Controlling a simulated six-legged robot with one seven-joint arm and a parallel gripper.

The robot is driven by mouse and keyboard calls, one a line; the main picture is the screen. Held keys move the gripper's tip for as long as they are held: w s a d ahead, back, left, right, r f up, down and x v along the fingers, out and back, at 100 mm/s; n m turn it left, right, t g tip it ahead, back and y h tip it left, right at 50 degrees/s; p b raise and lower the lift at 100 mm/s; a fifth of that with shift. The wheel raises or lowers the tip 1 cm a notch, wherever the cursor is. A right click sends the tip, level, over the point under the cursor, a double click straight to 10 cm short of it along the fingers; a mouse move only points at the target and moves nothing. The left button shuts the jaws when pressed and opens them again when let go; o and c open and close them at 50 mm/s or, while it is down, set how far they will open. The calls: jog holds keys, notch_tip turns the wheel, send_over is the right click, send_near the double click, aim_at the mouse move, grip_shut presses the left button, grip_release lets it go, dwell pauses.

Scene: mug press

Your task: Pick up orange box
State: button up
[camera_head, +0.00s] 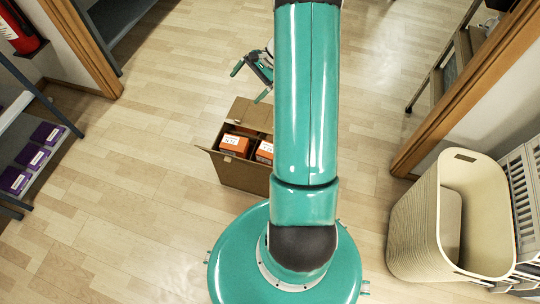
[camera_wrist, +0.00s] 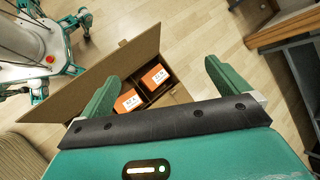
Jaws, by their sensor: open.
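Two orange boxes with white labels sit in an open cardboard carton (camera_head: 242,176). One orange box (camera_head: 234,145) is at the left, and the other orange box (camera_head: 264,153) is partly hidden by my arm. In the wrist view, the carton's raised flap (camera_wrist: 100,78) stands behind the first orange box (camera_wrist: 156,77) and the second orange box (camera_wrist: 127,102). My gripper (camera_wrist: 160,70) is open and empty, its green fingers spread on either side of the carton's opening in that view. In the head view my gripper (camera_head: 249,82) shows just beyond the carton, with nothing between its fingers.
A shelf with purple boxes (camera_head: 32,158) stands at the left, near a red extinguisher (camera_head: 18,28). Stacked beige baskets (camera_head: 474,205) stand at the right by a wooden post (camera_head: 430,120). The wooden floor (camera_head: 130,200) around the carton is clear.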

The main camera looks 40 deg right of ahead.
jog(key=s+d+f+m+t, duration=0.1)
jog(key=s+d+f+m, duration=0.15)
jog(key=f, duration=0.45)
jog(key=s+d+f+m+t, duration=0.2)
jog(key=d+f, duration=0.2)
jog(key=f, duration=0.2)
jog(key=s+d+f+m+t, duration=0.1)
jog(key=s+d+f+m, duration=0.15)
jog(key=f, duration=0.45)
jog(key=m+t+h, duration=0.2)
jog(key=m+t, duration=0.3)
jog(key=m, duration=0.3)
send_near(272, 151)
jog(key=w+a, duration=0.2)
jog(key=w, duration=0.1)
jog(key=shift+w+a+f, duration=0.2)
jog(key=shift+w+f, duration=0.4)
jog(key=shift+w, duration=0.2)
jog(key=shift+w+a+f, duration=0.15)
jog(key=shift+w+f, duration=0.4)
jog(key=shift+w, duration=0.3)
jog(key=shift+w+a+f, duration=0.2)
jog(key=shift+w+f, duration=0.4)
jog(key=shift+w, duration=0.2)
jog(key=c, duration=1.5)
jog(key=shift+c, duration=0.2)
jog(key=shift+r, duration=0.2)
